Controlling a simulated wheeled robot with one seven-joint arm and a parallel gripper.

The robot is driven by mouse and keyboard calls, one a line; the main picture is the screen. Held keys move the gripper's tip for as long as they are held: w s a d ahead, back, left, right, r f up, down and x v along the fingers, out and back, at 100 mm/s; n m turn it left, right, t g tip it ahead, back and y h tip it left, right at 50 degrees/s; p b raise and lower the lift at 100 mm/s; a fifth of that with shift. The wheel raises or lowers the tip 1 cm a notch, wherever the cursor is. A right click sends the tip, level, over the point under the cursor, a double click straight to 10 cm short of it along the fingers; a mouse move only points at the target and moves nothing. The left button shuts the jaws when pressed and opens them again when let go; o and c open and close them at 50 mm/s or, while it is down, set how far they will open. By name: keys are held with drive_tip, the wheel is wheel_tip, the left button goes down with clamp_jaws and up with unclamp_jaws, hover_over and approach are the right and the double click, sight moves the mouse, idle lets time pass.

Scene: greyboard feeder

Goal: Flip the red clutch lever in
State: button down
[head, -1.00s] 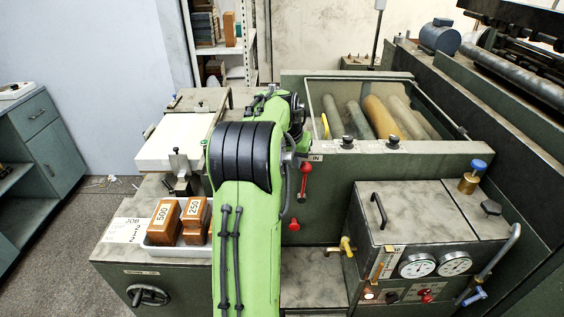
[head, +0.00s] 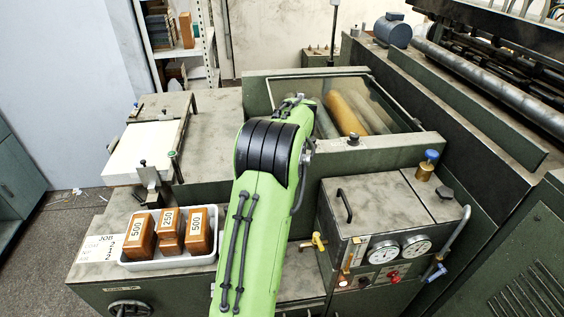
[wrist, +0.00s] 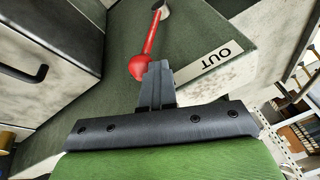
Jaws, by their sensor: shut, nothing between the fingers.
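The red clutch lever (wrist: 149,38) shows in the wrist view as a red rod with a round knob (wrist: 138,67). Its far end meets a pale round pivot at the top. A white label reading OUT (wrist: 217,56) is on the green panel to the right of the rod. My gripper (wrist: 158,70) is shut and empty, with its tips right beside the knob and overlapping its right edge. I cannot tell whether they touch. In the head view my green arm hides the lever and the gripper.
In the head view a gauge box (head: 378,215) with a yellow tap (head: 319,241) stands right of my arm. A white tray (head: 170,264) with several brown weights is at the left. A roller trough (head: 405,148) lies behind. The wrist view shows a black handle (wrist: 22,74) at the left.

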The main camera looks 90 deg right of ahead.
drive_tip(key=shift+s, duration=0.3)
wheel_tip(320, 180, up, 12)
drive_tip(key=w+a+p, duration=0.1)
drive_tip(key=a+p, duration=0.2)
drive_tip(key=p, duration=0.1)
drive_tip(key=shift+w, duration=0.35)
drive_tip(key=shift+f, duration=0.15)
